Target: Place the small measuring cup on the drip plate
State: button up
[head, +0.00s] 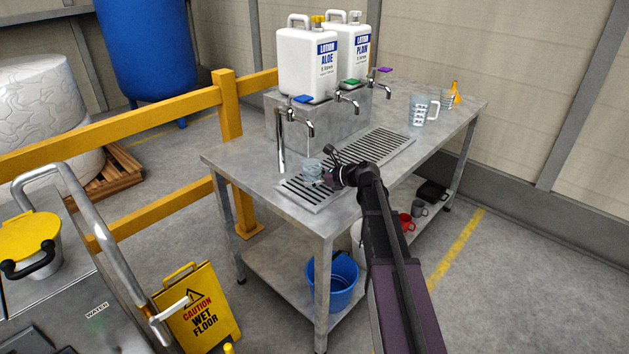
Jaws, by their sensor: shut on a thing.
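The small measuring cup (311,169) is clear and sits at the tip of my gripper (325,172), over the left, near end of the drip plate (385,146). My gripper is shut on the cup from its right side. The drip plate is a long slotted metal grate on the steel table. The cup looks upright, below and near a tap (310,129). I cannot tell whether its base touches the grate. My arm and gripper hide part of the plate's middle and near edge.
Two white lotion containers (305,62) (349,50) stand on a metal block behind the plate, with several taps reaching forward. A larger measuring jug (419,110), another clear cup (447,99) and an orange funnel (456,93) stand on the right of the steel table (240,154).

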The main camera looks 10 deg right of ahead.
jog(key=shift+f, duration=0.15)
jog(key=o, duration=1)
jog(key=shift+c, duration=0.2)
jog(key=shift+r, duration=0.25)
jog(key=p+v, duration=0.4)
jog(key=v, duration=0.6)
jog(key=shift+s+d+r, duration=0.1)
jog(key=shift+s+d, duration=0.05)
jog(key=shift+s, duration=0.05)
jog(key=shift+p+v, duration=0.3)
jog(key=shift+v, duration=0.5)
